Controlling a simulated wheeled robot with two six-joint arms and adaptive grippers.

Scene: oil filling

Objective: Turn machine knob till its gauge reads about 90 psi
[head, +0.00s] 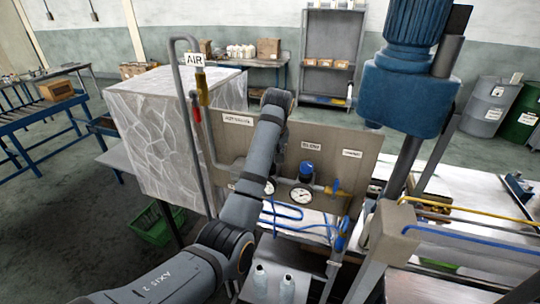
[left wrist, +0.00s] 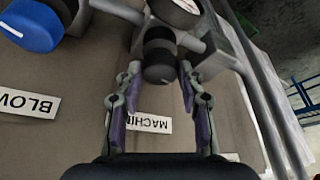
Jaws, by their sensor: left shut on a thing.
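The machine knob (left wrist: 160,58) is black and ribbed and sits on the panel's pipework. My left gripper (left wrist: 160,74) has its purple-padded fingers on both sides of it, shut on the knob. The machine label (left wrist: 150,123), partly covered by a finger, is on the panel beside it. A white gauge (left wrist: 178,9) is cut off at the top of the left wrist view, and its reading cannot be made out. In the head view this gauge (head: 270,187) shows partly beside my arm, which hides the knob and my left gripper. My right gripper is not in view.
A blue knob (left wrist: 32,25) and a second gauge (head: 302,195) sit to the right on the panel (head: 365,150) in the head view. Grey pipes (head: 207,150) stand left of my arm. Two bottles (head: 287,288) stand below, near blue hoses.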

